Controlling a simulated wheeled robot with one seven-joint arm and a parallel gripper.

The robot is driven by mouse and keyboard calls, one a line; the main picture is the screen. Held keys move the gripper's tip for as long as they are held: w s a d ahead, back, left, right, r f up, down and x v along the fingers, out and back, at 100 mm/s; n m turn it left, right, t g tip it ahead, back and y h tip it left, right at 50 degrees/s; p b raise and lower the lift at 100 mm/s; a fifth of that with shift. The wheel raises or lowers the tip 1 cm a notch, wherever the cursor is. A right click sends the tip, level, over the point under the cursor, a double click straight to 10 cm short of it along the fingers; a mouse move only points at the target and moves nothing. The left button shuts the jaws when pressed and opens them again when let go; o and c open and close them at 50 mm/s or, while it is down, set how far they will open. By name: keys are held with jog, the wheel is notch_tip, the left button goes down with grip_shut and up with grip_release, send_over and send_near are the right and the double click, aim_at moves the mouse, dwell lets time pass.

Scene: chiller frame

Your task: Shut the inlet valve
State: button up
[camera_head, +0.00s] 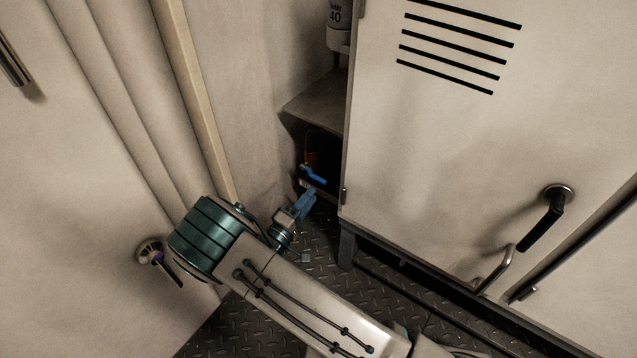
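A small blue lever handle (313,174) shows in the dark opening low between the wall and the grey cabinet. It looks like the valve's handle. The valve body is mostly hidden in shadow.
A shelf (320,104) is above the opening, with a white bottle (338,25) marked 40. The vented cabinet door (440,150) stands close on the right. A door handle (160,261) juts out at left beside my arm. The floor (250,318) is dark tread plate.

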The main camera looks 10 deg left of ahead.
jog(key=p+v, duration=0.1)
jog(key=v, duration=0.6)
jog(key=shift+s, duration=0.25)
jog(key=shift+a+f, duration=0.1)
